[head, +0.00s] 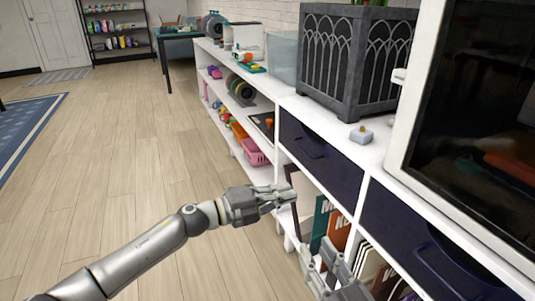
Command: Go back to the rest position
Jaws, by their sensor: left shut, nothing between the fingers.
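My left gripper (290,199) reaches in from the left, in front of the low white shelf unit. It is shut and empty, with open floor below it and a dark drawer front beyond its tips. My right gripper (316,249) shows at the bottom edge, lower and to the right of the left one. Its two fingers point up and stand apart, with nothing visible between them. The rest of the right arm is out of the picture.
The white shelf unit (381,155) runs along the right wall with dark drawers (318,161) and upright folders (337,229). On top stand a dark planter box (345,62), a small grey-yellow object (361,134) and a large dark-windowed machine (480,110). The wooden floor (120,150) at left is clear.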

